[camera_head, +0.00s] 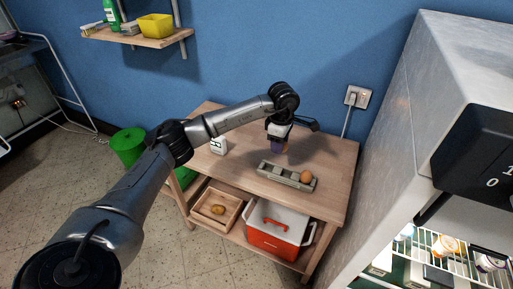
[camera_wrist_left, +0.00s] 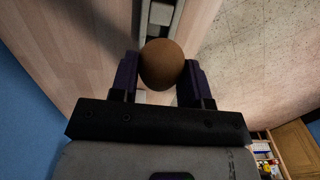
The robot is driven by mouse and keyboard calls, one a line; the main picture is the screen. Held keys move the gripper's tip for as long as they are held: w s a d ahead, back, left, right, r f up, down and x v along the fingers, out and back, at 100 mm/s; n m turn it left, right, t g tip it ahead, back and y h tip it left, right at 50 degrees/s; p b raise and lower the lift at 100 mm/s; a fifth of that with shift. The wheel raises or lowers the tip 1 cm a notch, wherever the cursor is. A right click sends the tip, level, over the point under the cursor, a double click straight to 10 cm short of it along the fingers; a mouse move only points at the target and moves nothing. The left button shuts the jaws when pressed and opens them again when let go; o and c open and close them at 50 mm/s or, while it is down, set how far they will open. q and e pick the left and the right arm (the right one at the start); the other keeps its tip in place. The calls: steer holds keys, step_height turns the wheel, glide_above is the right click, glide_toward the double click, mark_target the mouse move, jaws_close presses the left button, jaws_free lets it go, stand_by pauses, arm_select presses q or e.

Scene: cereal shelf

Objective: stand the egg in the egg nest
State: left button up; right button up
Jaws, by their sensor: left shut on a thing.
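The egg nest (camera_head: 271,174) is a long grey-green tray with hollows on the wooden table top. A brown egg (camera_head: 306,177) sits at its right end. My left gripper (camera_head: 279,149) points down above the table, behind the nest. In the left wrist view its dark purple fingers are shut on a brown egg (camera_wrist_left: 161,64), which shows between the fingertips. In the head view the fingers mostly hide this held egg. Part of the nest (camera_wrist_left: 147,22) shows beyond the held egg in the wrist view. My right gripper is not in view.
A white box-like timer (camera_head: 218,145) stands on the table's left side. Below are a wooden crate (camera_head: 233,217) and a red-and-white cooler (camera_head: 271,238). A large grey fridge (camera_head: 430,100) stands at right. The table's right side is clear.

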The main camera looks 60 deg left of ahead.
arm_select(q)
steer(key=n, duration=0.1)
steer(key=a+n, duration=0.1)
steer(key=n, duration=0.1)
steer(key=a+n, duration=0.1)
steer(key=n, duration=0.1)
steer(key=shift+w+f, duration=0.1)
steer(key=shift+f, duration=0.2)
steer(key=n, duration=0.2)
steer(key=n+b, duration=0.5)
steer(key=n, duration=0.5)
glide_above(250, 155)
steer(key=f, duration=0.7)
steer(key=shift+w+d, duration=0.2)
steer(key=shift+d, duration=0.1)
steer(key=shift+s+a+f+b, duration=0.1)
steer(key=shift+s+a+b, duration=0.05)
steer(key=shift+a+b, duration=0.2)
steer(key=shift+f+b, duration=1.25)
steer(key=shift+f, duration=0.85)
